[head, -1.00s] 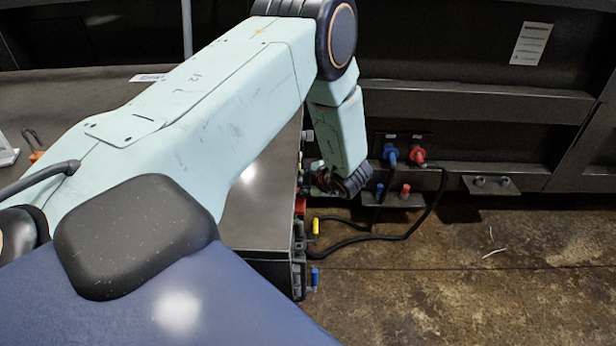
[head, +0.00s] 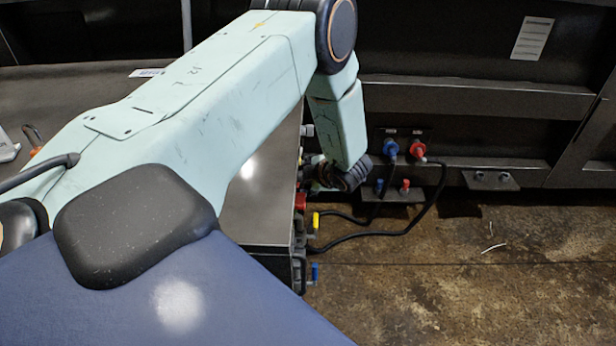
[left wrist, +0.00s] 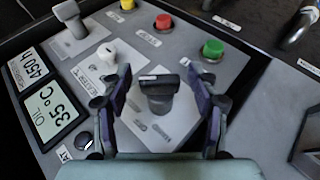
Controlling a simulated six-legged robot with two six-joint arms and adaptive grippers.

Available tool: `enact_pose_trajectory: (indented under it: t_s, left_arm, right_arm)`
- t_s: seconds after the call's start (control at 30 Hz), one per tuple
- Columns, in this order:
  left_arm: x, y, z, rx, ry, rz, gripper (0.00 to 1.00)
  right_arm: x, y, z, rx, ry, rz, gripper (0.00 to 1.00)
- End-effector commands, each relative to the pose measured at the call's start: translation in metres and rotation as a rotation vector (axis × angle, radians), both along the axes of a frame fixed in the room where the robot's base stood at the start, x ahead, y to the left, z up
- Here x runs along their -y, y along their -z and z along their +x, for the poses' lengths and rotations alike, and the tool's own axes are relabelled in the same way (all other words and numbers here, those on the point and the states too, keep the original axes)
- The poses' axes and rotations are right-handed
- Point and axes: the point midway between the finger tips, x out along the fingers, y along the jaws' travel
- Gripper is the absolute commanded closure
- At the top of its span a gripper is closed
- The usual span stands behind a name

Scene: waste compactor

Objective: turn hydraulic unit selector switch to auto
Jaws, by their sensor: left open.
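In the left wrist view, a black selector switch (left wrist: 160,94) with a bar-shaped handle stands on the grey control panel (left wrist: 240,62). My left gripper (left wrist: 161,80) is open, with one dark finger on each side of the switch. I see gaps between the fingers and the handle. Labels beside the switch are too small to read. In the head view my left gripper (head: 318,176) is at the right side of the dark unit (head: 256,200), mostly hidden by my wrist. My right gripper is not in view.
The panel also has a white knob (left wrist: 107,55), a red button (left wrist: 163,22), a green button (left wrist: 212,48), a grey lever (left wrist: 73,18) and a display (left wrist: 52,105). Blue and red connectors (head: 404,149) with black hoses are at the wall. The floor at right is mostly clear.

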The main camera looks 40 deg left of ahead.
Motion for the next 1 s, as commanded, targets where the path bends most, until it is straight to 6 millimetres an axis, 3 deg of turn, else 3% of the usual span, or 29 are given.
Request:
enact_pose_trajectory:
  t_s: [0.23, 0.7, 1.0]
  left_arm:
    - [0.013, -0.013, -0.003, 0.002, 0.003, 0.0, 0.4]
    - [0.075, -0.071, -0.025, 0.001, 0.004, 0.0, 0.4]
    - [0.085, -0.08, -0.03, 0.0, 0.0, 0.0, 0.4]
  right_arm:
    - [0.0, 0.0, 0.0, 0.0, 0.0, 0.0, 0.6]
    - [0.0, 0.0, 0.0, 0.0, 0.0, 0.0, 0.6]
    - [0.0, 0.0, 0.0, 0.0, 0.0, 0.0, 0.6]
